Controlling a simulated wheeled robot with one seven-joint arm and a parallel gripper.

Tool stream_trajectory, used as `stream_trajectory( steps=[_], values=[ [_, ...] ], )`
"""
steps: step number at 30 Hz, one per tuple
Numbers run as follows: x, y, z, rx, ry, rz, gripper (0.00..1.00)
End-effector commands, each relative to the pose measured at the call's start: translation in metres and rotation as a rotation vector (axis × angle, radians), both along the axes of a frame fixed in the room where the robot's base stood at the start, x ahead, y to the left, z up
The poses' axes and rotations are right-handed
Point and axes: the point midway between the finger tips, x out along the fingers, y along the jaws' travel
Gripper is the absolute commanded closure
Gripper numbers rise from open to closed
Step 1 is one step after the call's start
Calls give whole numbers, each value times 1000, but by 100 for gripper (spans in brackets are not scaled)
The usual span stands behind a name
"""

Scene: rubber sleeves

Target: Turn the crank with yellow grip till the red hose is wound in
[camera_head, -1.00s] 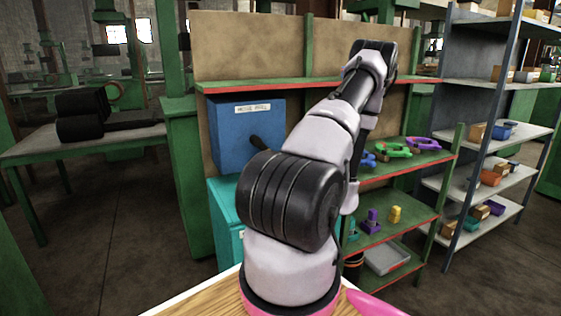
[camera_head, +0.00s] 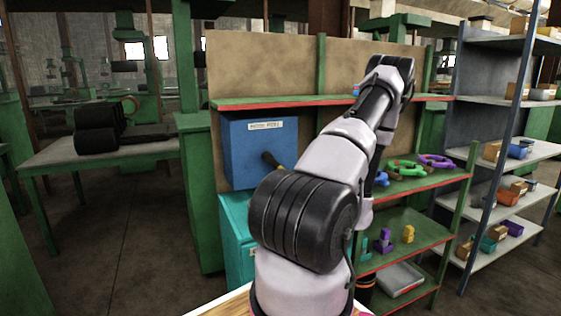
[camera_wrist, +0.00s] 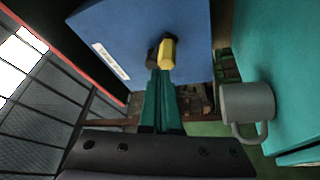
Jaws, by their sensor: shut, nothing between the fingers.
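The blue box (camera_head: 240,165) with a white label stands on the green shelf unit in the head view; it also fills the top of the wrist view (camera_wrist: 190,20). Its dark crank arm (camera_head: 268,158) sticks out in front, with the yellow grip (camera_head: 281,168) partly hidden by my arm. In the wrist view the yellow grip (camera_wrist: 168,53) stands just beyond my fingertips. My gripper (camera_wrist: 161,74) is shut and empty, its teal fingers pointing at the grip. I cannot tell whether they touch it. My arm hides the gripper in the head view. No red hose shows.
A teal cabinet (camera_head: 236,235) stands below the box. A grey mug (camera_wrist: 248,102) is close to the right of my fingers in the wrist view. Shelves with small coloured parts (camera_head: 408,234) lie to the right of my arm. Open floor (camera_head: 120,250) lies left.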

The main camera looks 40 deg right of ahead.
Motion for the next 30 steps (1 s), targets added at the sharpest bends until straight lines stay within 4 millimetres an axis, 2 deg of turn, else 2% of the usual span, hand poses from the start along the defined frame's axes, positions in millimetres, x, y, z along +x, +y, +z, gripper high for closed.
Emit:
stream_trajectory(
  steps=[6, 12, 20, 26, 27, 30],
  values=[
    [2, 4, 38, -668, -129, 2, 100],
    [0, 7, 65, -1370, -301, 0, 100],
    [-7, -3, 88, -2276, -601, 26, 100],
    [-15, -21, 101, -2939, -935, 115, 100],
    [-17, -26, 103, 2895, 963, -135, 100],
    [-21, -39, 110, 2538, 954, -181, 100]
  ],
)
